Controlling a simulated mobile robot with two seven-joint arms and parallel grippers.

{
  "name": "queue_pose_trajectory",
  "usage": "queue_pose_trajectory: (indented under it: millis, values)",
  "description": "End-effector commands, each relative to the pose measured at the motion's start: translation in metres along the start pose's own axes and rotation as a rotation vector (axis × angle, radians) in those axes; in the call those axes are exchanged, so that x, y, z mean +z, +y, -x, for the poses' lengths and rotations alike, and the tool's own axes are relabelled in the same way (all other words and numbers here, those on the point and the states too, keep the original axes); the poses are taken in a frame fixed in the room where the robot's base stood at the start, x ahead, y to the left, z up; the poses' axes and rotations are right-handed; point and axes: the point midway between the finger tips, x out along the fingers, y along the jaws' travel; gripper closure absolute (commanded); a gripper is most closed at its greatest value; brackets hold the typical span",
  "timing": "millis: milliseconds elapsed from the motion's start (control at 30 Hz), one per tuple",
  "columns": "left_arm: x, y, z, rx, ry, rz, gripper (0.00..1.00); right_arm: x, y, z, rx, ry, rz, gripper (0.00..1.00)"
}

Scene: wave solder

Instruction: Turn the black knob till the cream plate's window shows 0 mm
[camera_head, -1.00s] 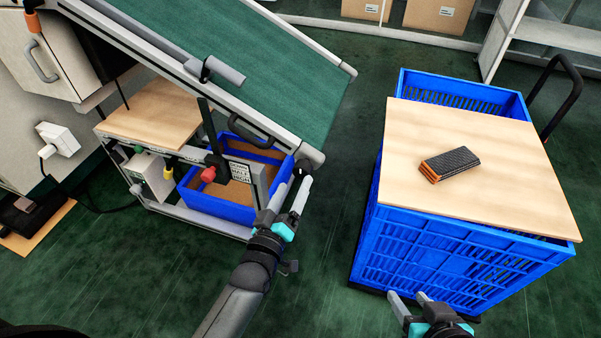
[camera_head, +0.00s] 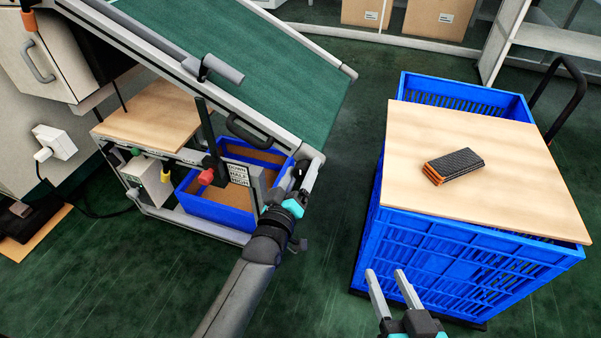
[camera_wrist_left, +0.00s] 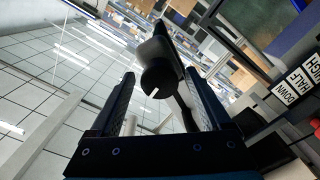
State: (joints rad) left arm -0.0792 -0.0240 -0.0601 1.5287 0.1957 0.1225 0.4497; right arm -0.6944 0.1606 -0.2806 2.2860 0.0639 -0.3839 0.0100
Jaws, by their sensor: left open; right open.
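The black knob (camera_wrist_left: 158,78), with a white mark on its face, shows in the left wrist view between my left gripper's two fingers, clear of both. In the head view the knob (camera_head: 299,174) is a dark shape at the lower corner of the green conveyor, partly hidden by the gripper. My left gripper (camera_head: 296,174) is open, with its fingers either side of the knob; I cannot tell how deep they reach. My right gripper (camera_head: 386,273) is open and empty in front of the blue crate. I cannot make out the cream plate or its window.
The green conveyor (camera_head: 250,60) slopes above a blue bin (camera_head: 215,210). A DOWN/HALF/HIGH label (camera_head: 239,174) stands left of my left gripper. A board (camera_head: 480,205) on the blue crate (camera_head: 450,265) bears a dark, orange-edged stack (camera_head: 455,165). Floor between is clear.

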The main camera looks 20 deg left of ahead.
Motion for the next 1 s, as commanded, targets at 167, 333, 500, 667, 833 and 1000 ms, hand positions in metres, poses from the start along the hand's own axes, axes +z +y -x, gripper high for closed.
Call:
queue_pose_trajectory:
  millis: [167,333,500,667,833,1000]
  values:
    - [0.0,0.0,-0.0008,0.0,0.0,0.0,0.19,-0.0003,-0.0007,0.0001,-0.002,0.006,-0.001,0.5]
    - [0.0,0.0001,-0.0007,0.0,0.0,0.001,0.23,-0.0003,-0.0007,0.0001,-0.002,0.006,-0.001,0.5]
    - [0.0,0.0001,-0.0006,0.0,0.0,0.001,0.42,-0.0002,-0.0006,0.0001,-0.002,0.005,-0.001,0.5]
    - [0.0,0.0001,-0.0006,0.0,0.0,0.001,0.6,-0.0002,-0.0005,0.0001,-0.001,0.005,-0.001,0.5]
    - [0.0,0.0001,-0.0006,0.0,0.0,0.001,0.8,-0.0002,-0.0005,0.0001,-0.001,0.004,-0.001,0.5]
    - [0.0,0.0001,-0.0005,0.0,0.0,0.001,0.99,-0.0001,-0.0005,0.0001,-0.001,0.004,-0.001,0.5]
